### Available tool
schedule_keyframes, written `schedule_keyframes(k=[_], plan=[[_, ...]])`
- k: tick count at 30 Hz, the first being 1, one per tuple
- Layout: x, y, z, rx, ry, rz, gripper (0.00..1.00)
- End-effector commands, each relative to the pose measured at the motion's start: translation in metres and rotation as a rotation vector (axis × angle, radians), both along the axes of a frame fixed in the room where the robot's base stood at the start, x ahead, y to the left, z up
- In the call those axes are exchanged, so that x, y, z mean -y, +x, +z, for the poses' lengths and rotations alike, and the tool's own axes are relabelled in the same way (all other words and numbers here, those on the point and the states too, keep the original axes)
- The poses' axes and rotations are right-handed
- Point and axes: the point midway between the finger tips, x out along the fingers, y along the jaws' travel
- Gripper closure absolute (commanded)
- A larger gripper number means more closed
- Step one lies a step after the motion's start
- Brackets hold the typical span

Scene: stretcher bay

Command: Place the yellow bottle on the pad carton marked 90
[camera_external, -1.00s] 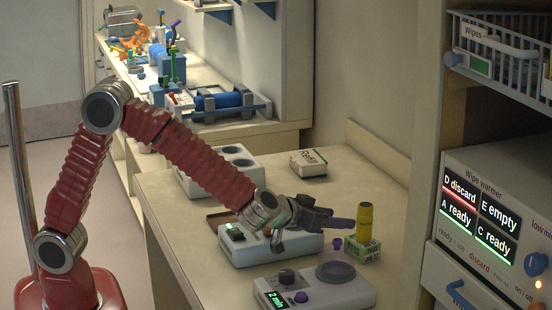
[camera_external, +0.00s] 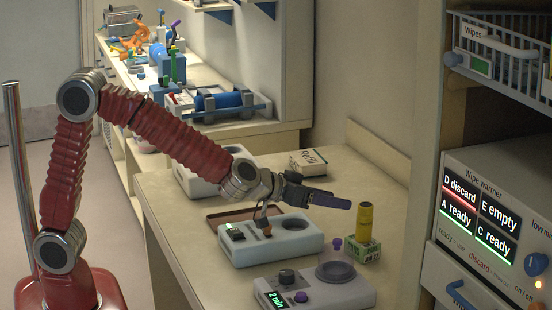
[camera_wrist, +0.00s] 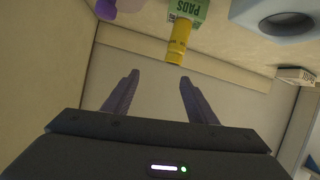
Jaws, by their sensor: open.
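A white device with a round well (camera_external: 297,224) lies below my gripper. Another with a round plate (camera_external: 335,271) and a small purple knob-like thing (camera_external: 336,243) are near the carton. A second carton (camera_external: 308,163) lies farther back. The wipe warmer (camera_external: 495,230) stands at right.

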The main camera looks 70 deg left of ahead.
Motion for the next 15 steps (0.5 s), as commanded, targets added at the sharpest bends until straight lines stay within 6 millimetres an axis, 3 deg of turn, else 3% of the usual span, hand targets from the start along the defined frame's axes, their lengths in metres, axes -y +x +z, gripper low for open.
schedule_keyframes(k=[3, 7, 15], plan=[[-0.003, -0.019, 0.024, -0.001, -0.04, -0.086, 0.48], [-0.004, -0.045, 0.041, -0.024, -0.069, -0.174, 0.48], [-0.019, -0.115, 0.053, -0.131, -0.083, -0.311, 0.48]])
